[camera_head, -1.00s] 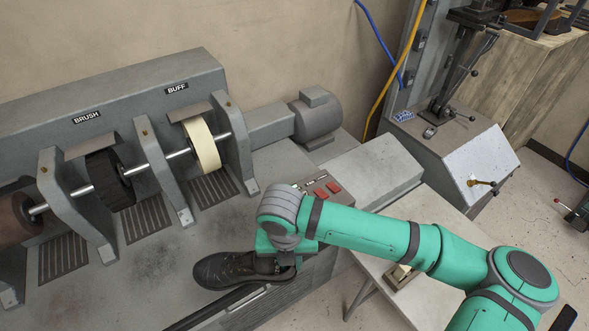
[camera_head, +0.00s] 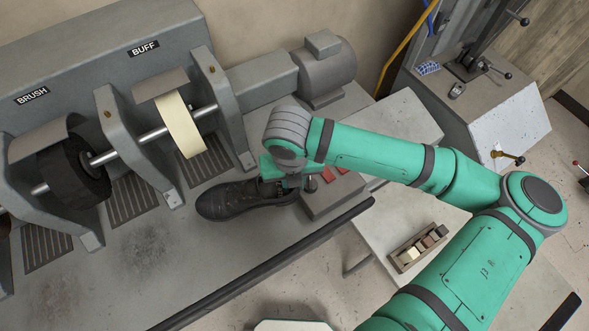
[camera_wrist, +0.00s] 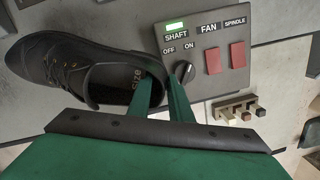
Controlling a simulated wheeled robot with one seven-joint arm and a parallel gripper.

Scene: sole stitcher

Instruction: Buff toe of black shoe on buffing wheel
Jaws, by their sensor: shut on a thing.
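The black shoe (camera_head: 238,200) is in front of the buffing wheel in the head view, its toe pointing left. My gripper (camera_head: 297,184) is at the shoe's heel end, shut on it. In the wrist view the laced black shoe (camera_wrist: 72,65) lies to the left, and my gripper's fingers (camera_wrist: 166,98) are at its heel opening, one finger inside. The pale buffing wheel (camera_head: 181,125) sits on a shaft under the BUFF label, beyond the shoe and apart from it. I cannot tell how far the shoe is above the bench.
The dark brush wheel (camera_head: 73,178) is left of the buffing wheel, between grey brackets. A control box (camera_wrist: 210,55) beside my gripper has a SHAFT knob, a lit green lamp and two red switches. A tray of small blocks (camera_head: 420,246) sits on a side table at right.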

